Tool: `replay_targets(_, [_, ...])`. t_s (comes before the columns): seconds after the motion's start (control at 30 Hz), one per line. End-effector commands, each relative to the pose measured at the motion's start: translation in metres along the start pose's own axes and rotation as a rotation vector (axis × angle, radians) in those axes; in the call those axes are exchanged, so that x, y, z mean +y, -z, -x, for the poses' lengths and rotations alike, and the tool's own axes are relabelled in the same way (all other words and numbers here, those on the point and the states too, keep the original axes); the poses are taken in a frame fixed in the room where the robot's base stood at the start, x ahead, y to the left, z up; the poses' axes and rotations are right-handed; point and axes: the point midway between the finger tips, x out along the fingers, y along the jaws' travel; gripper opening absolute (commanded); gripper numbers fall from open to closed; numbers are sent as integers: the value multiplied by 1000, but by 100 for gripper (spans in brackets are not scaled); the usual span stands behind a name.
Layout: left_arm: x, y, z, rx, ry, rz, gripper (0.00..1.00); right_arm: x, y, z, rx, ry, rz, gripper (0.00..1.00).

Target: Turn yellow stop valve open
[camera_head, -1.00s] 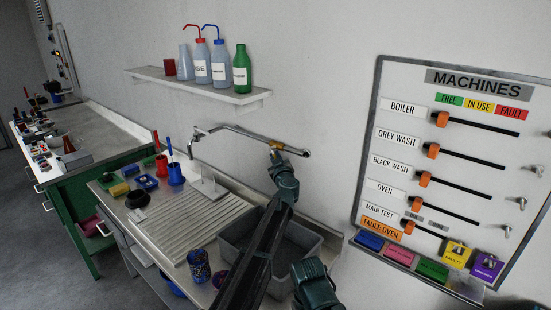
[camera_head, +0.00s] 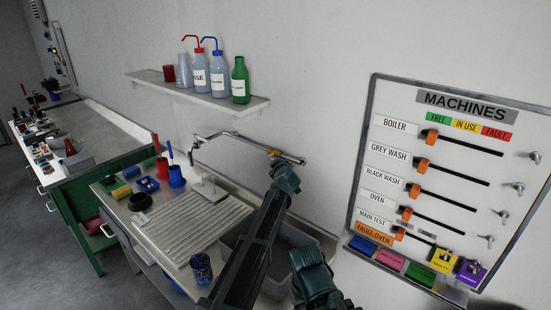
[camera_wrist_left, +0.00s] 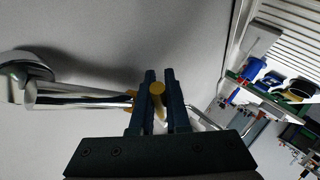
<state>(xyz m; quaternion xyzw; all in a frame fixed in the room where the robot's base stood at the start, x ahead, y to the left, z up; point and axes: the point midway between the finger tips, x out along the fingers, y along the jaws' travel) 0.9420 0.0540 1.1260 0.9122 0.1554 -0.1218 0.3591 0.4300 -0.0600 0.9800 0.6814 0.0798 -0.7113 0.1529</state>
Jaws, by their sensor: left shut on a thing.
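The yellow stop valve (camera_head: 275,152) sits on the metal tap pipe (camera_head: 236,137) along the wall above the sink. My left gripper (camera_head: 278,163) is at the valve, its arm reaching up across the sink. In the left wrist view, the valve's yellow handle (camera_wrist_left: 157,88) stands between the two dark fingers of my left gripper (camera_wrist_left: 160,77), which is shut on it. The chrome pipe (camera_wrist_left: 75,100) runs in from the left of that view. The fingers and wrist hide part of the valve. I cannot tell the handle's exact angle.
The grey sink (camera_head: 272,288) and ribbed draining board (camera_head: 208,230) lie below the pipe. A shelf with bottles (camera_head: 200,92) hangs above left. A machines board (camera_head: 462,98) with orange sliders is on the wall at right. The wall between is clear.

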Motion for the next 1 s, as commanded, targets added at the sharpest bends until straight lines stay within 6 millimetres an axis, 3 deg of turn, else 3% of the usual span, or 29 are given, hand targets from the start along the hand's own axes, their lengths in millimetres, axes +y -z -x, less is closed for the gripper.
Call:
replay_targets(0.1, [2,2,2,-27,12,25,0,1,0,9,0,0,0,50])
replay_targets(0.47, [1,0,1,-37,16,33,0,1,0,9,0,0,0,50])
replay_targets(0.5, [1,0,1,-37,16,33,17,1,0,9,0,0,0,50])
replay_targets(0.67, [1,0,1,-37,15,33,44,1,0,9,0,0,0,50])
replay_targets(1.0, [0,-2,-1,-23,7,20,44,0,0,3,0,0,0,50])
